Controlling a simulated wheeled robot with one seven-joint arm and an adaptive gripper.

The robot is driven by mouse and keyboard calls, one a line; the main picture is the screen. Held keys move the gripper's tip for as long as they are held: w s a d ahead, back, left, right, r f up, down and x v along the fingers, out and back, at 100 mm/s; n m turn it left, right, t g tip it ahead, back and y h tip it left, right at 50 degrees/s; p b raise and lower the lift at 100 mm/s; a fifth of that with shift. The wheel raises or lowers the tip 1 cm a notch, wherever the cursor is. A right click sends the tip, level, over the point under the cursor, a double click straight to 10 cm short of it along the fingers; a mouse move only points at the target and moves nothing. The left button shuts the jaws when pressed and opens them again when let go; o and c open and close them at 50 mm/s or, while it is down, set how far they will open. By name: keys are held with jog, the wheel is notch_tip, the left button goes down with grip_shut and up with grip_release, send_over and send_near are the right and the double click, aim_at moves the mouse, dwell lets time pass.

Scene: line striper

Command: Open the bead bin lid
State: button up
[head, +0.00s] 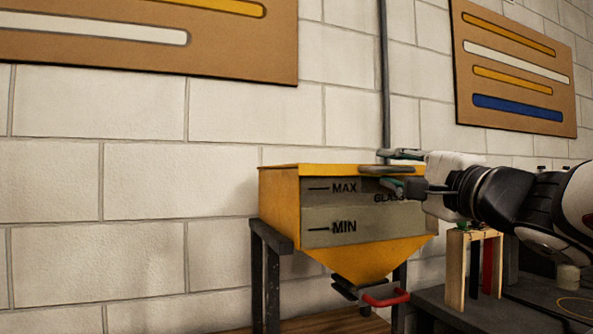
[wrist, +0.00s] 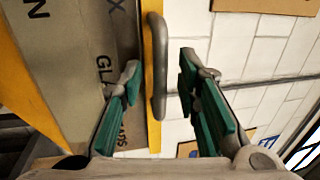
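The yellow bead bin (head: 279,212) stands against the wall in the head view, with a grey front window marked MAX and MIN. Its yellow lid (head: 310,168) lies flat on top and looks closed. A grey bar handle (head: 385,170) runs along the lid's front edge; it also shows in the wrist view (wrist: 158,75). My gripper (head: 391,169) is at the handle from the right. In the wrist view its green-padded fingers (wrist: 160,65) are spread, one on each side of the handle, with gaps visible on both sides. The right part of the lid is hidden behind my gripper.
A red handle (head: 386,299) sits below the bin's funnel. A wooden rack (head: 456,272) with coloured pieces stands on the dark bench at the lower right, below my arm. Sample boards (head: 515,65) hang on the block wall. The left side is clear.

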grip_shut()
jog(key=shift+r, duration=0.1)
